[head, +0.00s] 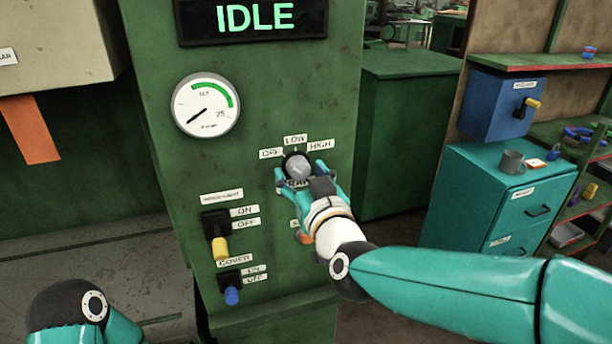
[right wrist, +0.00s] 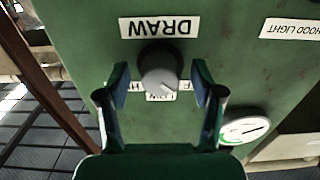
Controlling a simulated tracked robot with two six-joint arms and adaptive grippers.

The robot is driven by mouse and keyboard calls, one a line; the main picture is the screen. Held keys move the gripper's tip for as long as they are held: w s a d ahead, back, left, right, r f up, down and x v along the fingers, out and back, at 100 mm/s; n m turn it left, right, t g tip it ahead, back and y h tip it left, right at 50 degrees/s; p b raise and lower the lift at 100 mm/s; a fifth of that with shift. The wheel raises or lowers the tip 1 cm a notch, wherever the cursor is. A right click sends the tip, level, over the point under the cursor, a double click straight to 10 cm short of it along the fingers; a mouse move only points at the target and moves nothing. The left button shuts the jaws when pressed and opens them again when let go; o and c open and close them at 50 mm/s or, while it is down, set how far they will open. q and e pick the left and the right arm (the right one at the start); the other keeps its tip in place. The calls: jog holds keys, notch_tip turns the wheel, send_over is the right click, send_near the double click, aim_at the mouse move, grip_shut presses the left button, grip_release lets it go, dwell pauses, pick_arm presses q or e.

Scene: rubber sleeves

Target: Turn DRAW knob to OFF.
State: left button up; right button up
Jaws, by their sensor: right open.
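The DRAW knob (head: 297,166) is a round grey knob on the green panel, with OFF, LOW and HIGH labels in an arc above it. It also shows in the right wrist view (right wrist: 159,68), where the panel appears upside down. I cannot tell for sure which label it points to. My right gripper (head: 300,171) is at the knob, its two fingers open on either side. In the right wrist view the fingers (right wrist: 160,82) stand apart from the knob, with a gap on each side. My left gripper is out of view; only part of that arm shows at bottom left.
Above the knob are a pressure gauge (head: 206,105) and a display (head: 252,17) reading IDLE. Left of and below the knob are a yellow-tipped switch (head: 218,238) and a blue-tipped COVER switch (head: 231,288). A teal cabinet (head: 480,205) stands at the right.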

jog(key=v, duration=1.2)
